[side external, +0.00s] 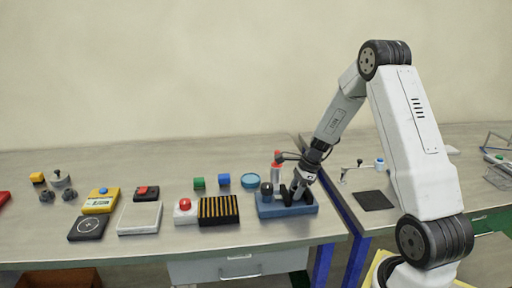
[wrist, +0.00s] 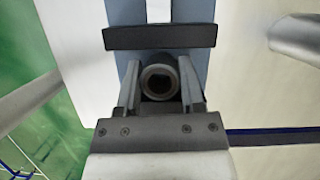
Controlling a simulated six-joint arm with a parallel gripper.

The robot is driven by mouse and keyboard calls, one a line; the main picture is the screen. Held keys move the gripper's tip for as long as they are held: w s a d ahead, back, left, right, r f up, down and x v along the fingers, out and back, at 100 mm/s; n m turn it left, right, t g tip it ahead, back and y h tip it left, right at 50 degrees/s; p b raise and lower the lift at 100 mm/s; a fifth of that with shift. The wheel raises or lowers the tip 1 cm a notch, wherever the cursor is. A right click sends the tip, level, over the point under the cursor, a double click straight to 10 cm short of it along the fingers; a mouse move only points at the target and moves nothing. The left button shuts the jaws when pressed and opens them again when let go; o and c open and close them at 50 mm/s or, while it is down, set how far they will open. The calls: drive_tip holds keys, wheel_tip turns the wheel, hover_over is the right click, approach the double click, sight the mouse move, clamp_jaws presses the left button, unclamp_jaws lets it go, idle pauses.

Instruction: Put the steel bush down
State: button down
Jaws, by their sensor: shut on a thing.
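My gripper (side external: 297,194) points down at the blue fixture (side external: 286,210) near the right end of the left bench. In the wrist view my gripper (wrist: 160,90) is shut on the steel bush (wrist: 160,70), a dark grey ring with a round hole facing the camera. One finger is on each side of it. A black bar (wrist: 160,37) crosses just beyond the bush, over a blue surface. The bush cannot be made out in the side view, where the gripper hides it. Whether it touches the fixture cannot be told.
A red-topped post (side external: 277,163) and a dark knob (side external: 266,188) stand close left of my gripper. A black-and-yellow striped block (side external: 218,210) and a red button box (side external: 186,211) lie further left. A black mat (side external: 373,200) lies on the right bench.

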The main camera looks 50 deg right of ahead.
drive_tip(key=shift+f, duration=0.1)
drive_tip(key=shift+c, duration=1)
unclamp_jaws()
drive_tip(key=v, duration=1.2)
